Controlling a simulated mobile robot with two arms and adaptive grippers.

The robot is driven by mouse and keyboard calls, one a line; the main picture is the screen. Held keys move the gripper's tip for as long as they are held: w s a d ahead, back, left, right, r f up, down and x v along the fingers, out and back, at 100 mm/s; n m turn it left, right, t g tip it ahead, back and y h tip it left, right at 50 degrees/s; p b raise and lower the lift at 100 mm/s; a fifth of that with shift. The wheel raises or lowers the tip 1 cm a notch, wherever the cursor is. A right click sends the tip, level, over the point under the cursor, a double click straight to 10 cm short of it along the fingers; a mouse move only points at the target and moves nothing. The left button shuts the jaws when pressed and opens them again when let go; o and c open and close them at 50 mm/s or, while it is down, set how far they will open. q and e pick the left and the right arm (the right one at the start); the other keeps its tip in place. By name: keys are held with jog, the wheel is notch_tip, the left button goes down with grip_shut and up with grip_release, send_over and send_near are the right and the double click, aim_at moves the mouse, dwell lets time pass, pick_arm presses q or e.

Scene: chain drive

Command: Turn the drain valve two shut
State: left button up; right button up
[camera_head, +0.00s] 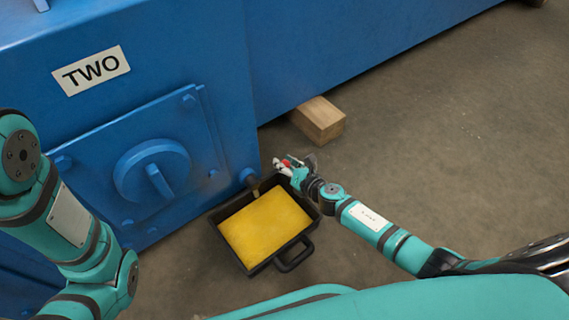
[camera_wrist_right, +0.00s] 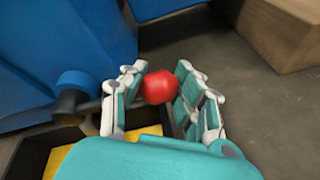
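The drain valve of the blue machine is a short dark pipe (camera_wrist_right: 72,100) low at the machine's corner, with a red ball knob (camera_wrist_right: 158,87) on its lever. In the head view the pipe (camera_head: 252,181) ends over a black pan (camera_head: 275,262), and a short yellowish streak shows below it. My right gripper (camera_wrist_right: 160,95) has its fingers on both sides of the red knob. A gap shows on the right of the knob; contact on the left is unclear. In the head view the right gripper (camera_head: 288,166) hides most of the lever. My left gripper is out of view.
The pan holds a yellow fill (camera_head: 265,227) and has a handle at its front. A "TWO" label (camera_head: 91,71) and a round cover (camera_head: 152,171) are on the machine. A wooden block (camera_head: 318,120) lies beyond my right gripper. The floor at right is clear.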

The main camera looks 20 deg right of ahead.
grip_shut()
jog(key=shift+a, duration=0.1)
